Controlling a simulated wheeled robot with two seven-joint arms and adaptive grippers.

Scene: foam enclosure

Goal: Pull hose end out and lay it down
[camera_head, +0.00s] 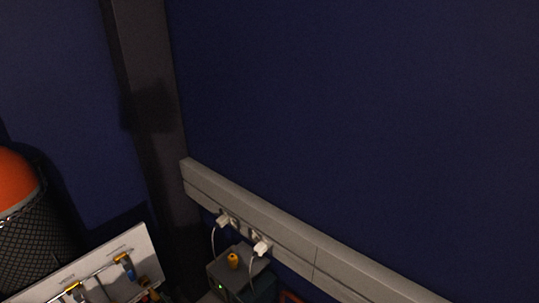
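Neither of my grippers is in view. A pale panel (104,268) stands tilted at the lower left, cut off by the bottom edge. It carries fittings with blue and yellow parts, one near its upper right (125,262) and one lower down at its left (73,290). I cannot tell whether a hose end sits in either. An orange curved piece (287,297) shows at the bottom edge, mostly cut off; I cannot tell whether it is a hose.
A grey rail (295,237) with two white plugs (223,220) (262,247) runs along the dark blue wall. Below it stands a dark box (226,271) with a small orange-yellow object (233,260) on top. An orange cylinder (16,182) in black mesh stands far left.

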